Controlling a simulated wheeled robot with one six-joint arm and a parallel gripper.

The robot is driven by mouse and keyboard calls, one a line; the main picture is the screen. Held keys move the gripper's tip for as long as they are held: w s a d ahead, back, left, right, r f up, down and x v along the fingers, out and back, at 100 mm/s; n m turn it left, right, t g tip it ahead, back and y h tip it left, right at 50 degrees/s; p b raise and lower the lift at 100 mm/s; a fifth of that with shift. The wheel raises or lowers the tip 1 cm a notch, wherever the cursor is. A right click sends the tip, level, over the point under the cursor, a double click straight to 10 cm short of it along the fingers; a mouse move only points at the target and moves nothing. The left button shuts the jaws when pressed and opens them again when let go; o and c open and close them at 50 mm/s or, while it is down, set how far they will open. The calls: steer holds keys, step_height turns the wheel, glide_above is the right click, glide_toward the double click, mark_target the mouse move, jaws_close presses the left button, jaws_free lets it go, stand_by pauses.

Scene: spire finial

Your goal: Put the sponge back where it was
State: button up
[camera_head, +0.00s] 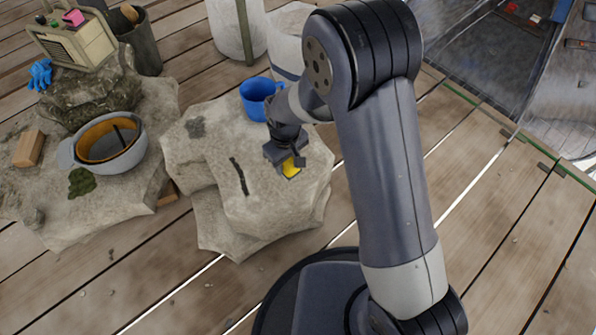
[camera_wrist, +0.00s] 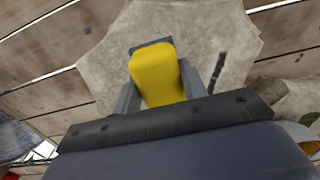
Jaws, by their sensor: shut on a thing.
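The yellow sponge (camera_wrist: 157,76) is between the two fingers of my gripper (camera_wrist: 162,85) in the wrist view. The fingers are shut on its sides. In the head view the sponge (camera_head: 291,168) shows below my gripper (camera_head: 290,163), over the right part of a pale stone block (camera_head: 235,200). I cannot tell whether the sponge touches the stone. The place where the sponge was before is not marked in these frames.
A blue mug (camera_head: 257,98) stands on the same block, just behind my gripper. A grey pot (camera_head: 112,140), a wooden block (camera_head: 29,148) and a radio (camera_head: 73,40) are on rocks at the left. The block's front top is mostly clear.

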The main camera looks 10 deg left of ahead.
mark_target(288, 186)
step_height(288, 186, down, 10)
steer(key=b, duration=0.3)
steer(key=shift+b, duration=0.35)
steer(key=shift+f, duration=0.2)
steer(key=o, duration=1.2)
steer(key=shift+r, duration=0.1)
steer(key=shift+c, duration=0.2)
step_height(288, 186, up, 12)
steer(key=p, duration=0.4)
steer(key=shift+r, duration=0.2)
steer(key=shift+f, duration=0.15)
